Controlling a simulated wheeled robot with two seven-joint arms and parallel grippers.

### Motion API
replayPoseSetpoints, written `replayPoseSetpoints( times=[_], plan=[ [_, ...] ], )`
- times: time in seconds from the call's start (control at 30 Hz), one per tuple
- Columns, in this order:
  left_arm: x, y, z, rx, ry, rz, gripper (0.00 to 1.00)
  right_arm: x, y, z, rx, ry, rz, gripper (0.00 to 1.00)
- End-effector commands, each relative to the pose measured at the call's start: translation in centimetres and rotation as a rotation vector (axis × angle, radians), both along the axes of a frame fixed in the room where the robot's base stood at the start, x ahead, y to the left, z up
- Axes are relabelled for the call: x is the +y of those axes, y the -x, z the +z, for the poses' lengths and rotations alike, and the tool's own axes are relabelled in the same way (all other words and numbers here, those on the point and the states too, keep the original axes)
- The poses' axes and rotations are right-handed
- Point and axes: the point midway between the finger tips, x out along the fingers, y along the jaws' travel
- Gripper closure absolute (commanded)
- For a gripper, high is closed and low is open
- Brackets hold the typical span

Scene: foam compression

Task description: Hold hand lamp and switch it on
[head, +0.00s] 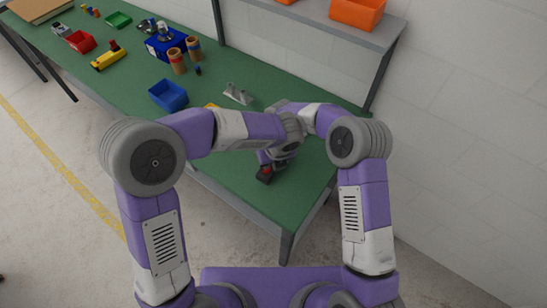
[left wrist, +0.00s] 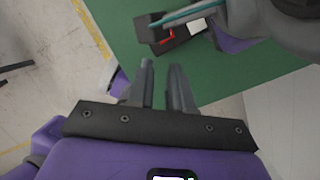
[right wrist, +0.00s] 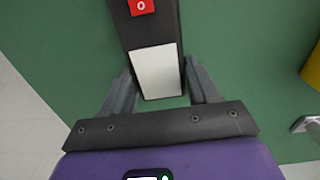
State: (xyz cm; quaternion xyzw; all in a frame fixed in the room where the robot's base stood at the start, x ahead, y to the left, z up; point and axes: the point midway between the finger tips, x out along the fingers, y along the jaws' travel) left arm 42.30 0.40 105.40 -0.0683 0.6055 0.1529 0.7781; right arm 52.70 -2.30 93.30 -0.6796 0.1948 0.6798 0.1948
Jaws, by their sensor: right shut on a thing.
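The hand lamp is a dark bar with a white panel (right wrist: 156,70) and a red switch (right wrist: 141,7) marked with a white O. My right gripper (right wrist: 160,82) is shut on it, one finger on each side of the panel. The lamp also shows in the left wrist view (left wrist: 184,40), with its red switch towards the left. My left gripper (left wrist: 162,66) is open and empty, its fingertips apart and a short way from the lamp. In the head view a dark lamp end with red (head: 265,174) shows near the table's front edge; my arms hide the rest.
The green table (head: 235,172) has a blue bin (head: 168,95), a metal bracket (head: 237,94) and a partly hidden yellow thing (head: 212,106). Cans (head: 177,61) and more bins stand farther left. A shelf with an orange bin (head: 357,13) is behind. My two arms are close together.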

Motion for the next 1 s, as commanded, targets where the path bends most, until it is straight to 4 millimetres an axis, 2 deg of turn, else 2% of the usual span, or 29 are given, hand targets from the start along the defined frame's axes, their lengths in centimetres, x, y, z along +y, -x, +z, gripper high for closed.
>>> replayPoseSetpoints(
  times=[0.03,0.1,0.13,0.27,0.4,0.57,0.8,1.0],
  plan=[
    [0.0,0.4,0.0,0.001,0.015,0.03,0.88,0.0,0.0,0.0,0.0,0.0,0.0,0.79],
    [0.1,1.1,-0.2,0.006,0.057,0.108,0.99,0.0,0.0,0.0,0.0,0.0,0.0,0.79],
    [0.1,1.5,-0.2,0.009,0.08,0.153,1.0,0.0,0.0,0.0,0.0,0.0,0.0,0.79],
    [0.4,3.2,-0.3,0.017,0.224,0.425,1.0,0.0,0.0,0.0,0.0,0.0,0.0,0.79],
    [0.7,4.3,0.2,0.016,0.417,0.78,1.0,0.0,0.0,0.0,0.0,0.0,0.0,0.79],
    [1.5,4.4,1.4,0.015,0.661,1.215,1.0,0.0,0.0,0.0,0.0,0.0,0.0,0.79],
    [4.0,3.6,3.2,0.029,0.988,1.797,1.0,0.0,0.0,0.0,-0.001,-0.001,0.0,0.79],
    [5.8,3.2,3.8,0.041,1.127,2.05,1.0,0.0,0.0,0.0,-0.001,-0.001,0.0,0.79]
  ],
)
